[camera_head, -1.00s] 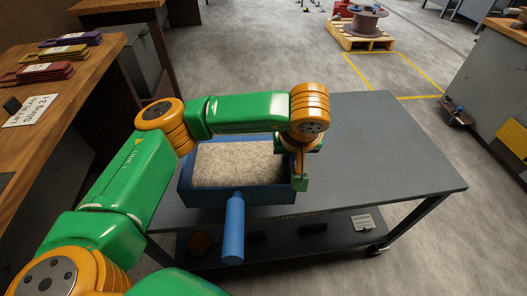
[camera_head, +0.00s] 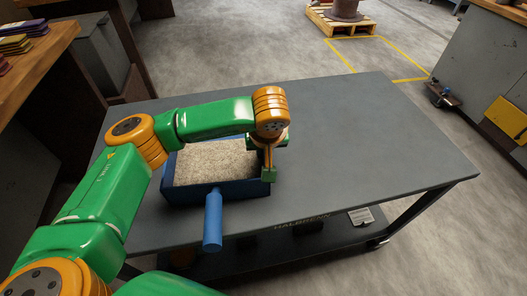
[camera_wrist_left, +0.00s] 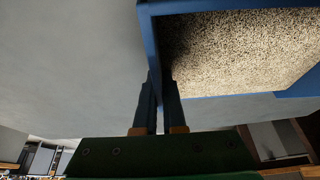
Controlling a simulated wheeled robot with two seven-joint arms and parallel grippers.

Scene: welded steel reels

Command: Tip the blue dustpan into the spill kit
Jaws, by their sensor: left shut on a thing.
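The blue dustpan (camera_head: 238,189) is full of pale grey-beige granules. It is at the left front part of the dark steel table in the head view, its blue handle (camera_head: 212,222) pointing toward me past the table's front edge. Whether it touches the tabletop or hangs just above it, I cannot tell. My left gripper (camera_head: 268,174) is shut on the dustpan's right side wall. In the left wrist view both fingers (camera_wrist_left: 160,88) close at the dustpan's blue rim (camera_wrist_left: 150,38), with the granules beside them. No spill kit can be made out. My right gripper is out of view.
The steel table (camera_head: 350,140) is bare to the right of and behind the dustpan. Its lower shelf holds a small pale labelled item (camera_head: 361,216). A wooden workbench (camera_head: 40,60) stands at the left, a pallet with a reel (camera_head: 341,20) at the back, a grey cabinet (camera_head: 480,60) at the right.

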